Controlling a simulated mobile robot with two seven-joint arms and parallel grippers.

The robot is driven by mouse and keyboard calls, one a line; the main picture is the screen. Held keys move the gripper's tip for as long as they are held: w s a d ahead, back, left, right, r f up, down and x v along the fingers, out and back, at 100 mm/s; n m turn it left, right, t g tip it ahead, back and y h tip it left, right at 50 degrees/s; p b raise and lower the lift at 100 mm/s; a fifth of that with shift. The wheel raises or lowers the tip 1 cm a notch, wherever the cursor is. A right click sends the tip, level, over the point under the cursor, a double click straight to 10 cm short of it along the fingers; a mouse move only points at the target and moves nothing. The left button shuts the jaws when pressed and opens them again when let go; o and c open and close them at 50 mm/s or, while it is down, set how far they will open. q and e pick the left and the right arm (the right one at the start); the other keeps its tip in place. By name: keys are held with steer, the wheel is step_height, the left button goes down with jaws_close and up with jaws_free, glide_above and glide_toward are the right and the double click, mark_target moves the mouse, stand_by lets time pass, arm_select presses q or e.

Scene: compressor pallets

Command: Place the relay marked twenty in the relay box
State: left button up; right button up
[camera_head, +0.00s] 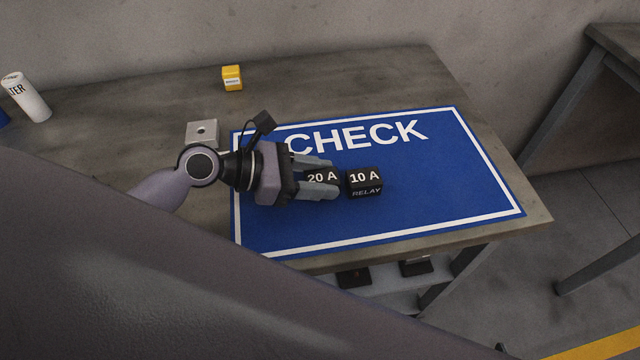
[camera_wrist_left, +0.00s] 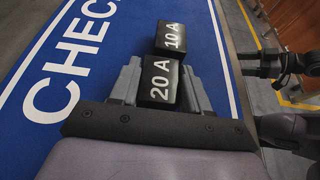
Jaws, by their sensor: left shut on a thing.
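The relay marked 20 A (camera_head: 322,178) is a black block on the blue CHECK mat (camera_head: 420,205). My left gripper (camera_head: 320,180) is shut on it, one finger on each side. In the left wrist view the 20 A relay (camera_wrist_left: 159,82) sits between the fingers. A second black relay, marked 10 A (camera_head: 364,182), stands just right of it; it also shows in the left wrist view (camera_wrist_left: 171,38). I cannot make out a relay box.
A small yellow box (camera_head: 232,77) stands at the back of the table. A grey block with a hole (camera_head: 202,132) is behind my left wrist. A white filter cylinder (camera_head: 28,97) is far left. Dark items (camera_head: 353,278) lie below the front edge. The mat's right side is clear.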

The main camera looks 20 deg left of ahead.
stand_by(0.3)
arm_select(q)
steer(key=o, duration=1.1)
steer(key=shift+f, duration=0.1)
steer(key=shift+c, duration=0.2)
